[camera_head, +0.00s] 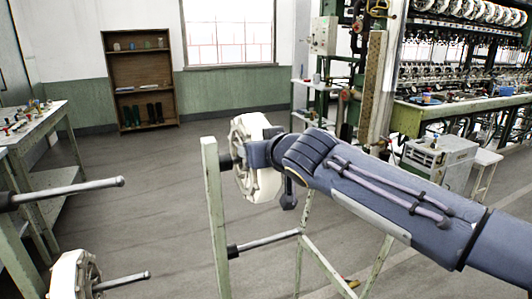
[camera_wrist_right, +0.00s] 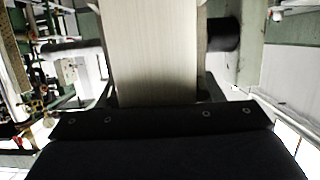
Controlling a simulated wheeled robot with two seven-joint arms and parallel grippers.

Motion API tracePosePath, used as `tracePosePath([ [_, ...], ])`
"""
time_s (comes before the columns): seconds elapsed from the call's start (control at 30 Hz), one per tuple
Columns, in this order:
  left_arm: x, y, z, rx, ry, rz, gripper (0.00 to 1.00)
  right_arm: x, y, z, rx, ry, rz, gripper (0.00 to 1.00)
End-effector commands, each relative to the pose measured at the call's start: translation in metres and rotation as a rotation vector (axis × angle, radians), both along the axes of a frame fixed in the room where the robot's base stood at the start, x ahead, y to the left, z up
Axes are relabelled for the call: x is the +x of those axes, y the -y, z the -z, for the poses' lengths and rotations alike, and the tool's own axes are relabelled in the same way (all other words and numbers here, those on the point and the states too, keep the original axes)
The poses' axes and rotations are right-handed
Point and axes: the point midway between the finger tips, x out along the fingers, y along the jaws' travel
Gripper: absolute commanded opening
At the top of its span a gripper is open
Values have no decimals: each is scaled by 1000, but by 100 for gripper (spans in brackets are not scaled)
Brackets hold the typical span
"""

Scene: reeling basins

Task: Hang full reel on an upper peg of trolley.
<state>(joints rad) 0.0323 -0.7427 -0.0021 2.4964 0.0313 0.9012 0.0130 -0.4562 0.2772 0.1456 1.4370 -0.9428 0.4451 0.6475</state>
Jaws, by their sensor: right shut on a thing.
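A full reel (camera_head: 262,187), white-framed and wound with pale thread, is at the upper part of the trolley's pale green post (camera_head: 213,215). My right gripper (camera_head: 262,158) is shut on the reel from the right, and its wrist hides part of it. In the right wrist view, the wound face of the reel (camera_wrist_right: 155,50) fills the middle above my dark gripper body. A dark collar (camera_wrist_right: 222,35) shows at its right and a dark rod (camera_wrist_right: 62,46) at its left, in line, so the reel appears to be around the upper peg. My left gripper is out of view.
A bare lower peg (camera_head: 265,243) sticks out below the held reel. At left are another bare peg (camera_head: 85,188) and a white reel (camera_head: 75,274) on a lower peg. Benches stand left and right.

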Motion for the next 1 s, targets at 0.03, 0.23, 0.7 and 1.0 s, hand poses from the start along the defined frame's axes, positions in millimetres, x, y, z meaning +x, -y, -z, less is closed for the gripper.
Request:
tracePosePath([
  [0.03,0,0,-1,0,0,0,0,0,0,-2,1,3,-1,33],
  [0.23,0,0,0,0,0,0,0,0,-1,-1,1,3,-1,33],
  [0.7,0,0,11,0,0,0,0,-4,-12,-2,2,2,-1,33],
  [1.0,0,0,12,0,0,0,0,-4,-12,-1,2,2,-1,33],
])
